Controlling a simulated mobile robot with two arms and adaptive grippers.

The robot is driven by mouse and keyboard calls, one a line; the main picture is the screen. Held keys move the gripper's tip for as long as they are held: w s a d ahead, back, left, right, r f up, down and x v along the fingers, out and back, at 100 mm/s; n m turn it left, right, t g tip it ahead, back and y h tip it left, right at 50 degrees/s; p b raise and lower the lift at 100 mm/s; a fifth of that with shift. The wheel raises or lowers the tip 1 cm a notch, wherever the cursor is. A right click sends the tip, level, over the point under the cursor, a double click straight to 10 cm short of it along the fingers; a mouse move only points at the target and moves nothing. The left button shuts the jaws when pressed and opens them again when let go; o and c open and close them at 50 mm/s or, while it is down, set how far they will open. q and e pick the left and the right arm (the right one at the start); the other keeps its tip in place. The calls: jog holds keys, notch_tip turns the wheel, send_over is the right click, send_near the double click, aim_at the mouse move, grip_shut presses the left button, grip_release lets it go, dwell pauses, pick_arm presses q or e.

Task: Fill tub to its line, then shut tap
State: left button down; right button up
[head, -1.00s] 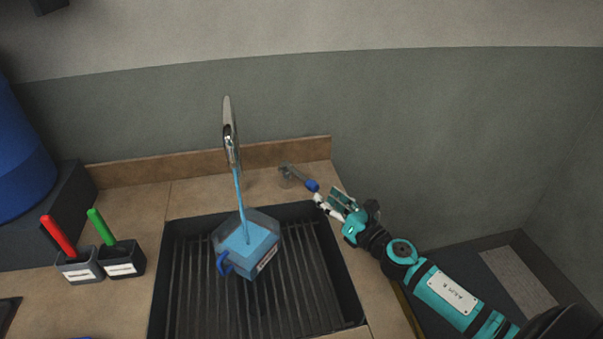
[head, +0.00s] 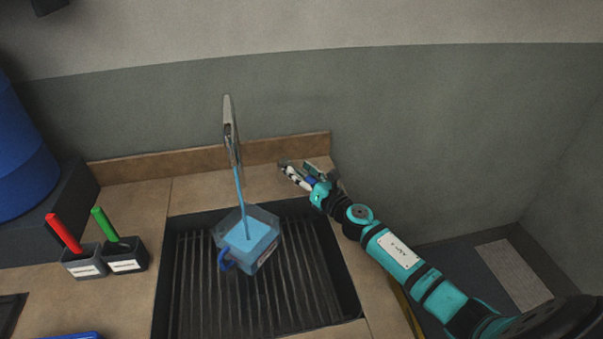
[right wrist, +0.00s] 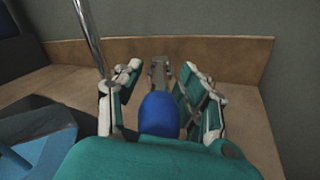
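A clear tub (head: 229,264) with a blue handle (head: 226,260) stands on the sink grate, with blue water (head: 250,238) inside. A thin blue stream (head: 240,190) runs from the metal spout (head: 230,130) into it. I cannot make out the fill line or the exact water level. The tap's blue-ended lever (right wrist: 159,114) lies between the fingers of my right gripper (right wrist: 160,92), which are open with a gap on both sides. In the head view my right gripper (head: 300,175) covers most of the lever. My left gripper is not in view.
The dark sink (head: 340,265) has a raised ribbed grate. Red-handled (head: 65,233) and green-handled (head: 104,225) tools stand in small holders at left. A blue drum (head: 20,150) is at far left. A low backsplash (head: 190,157) runs behind the spout.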

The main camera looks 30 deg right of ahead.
grip_shut()
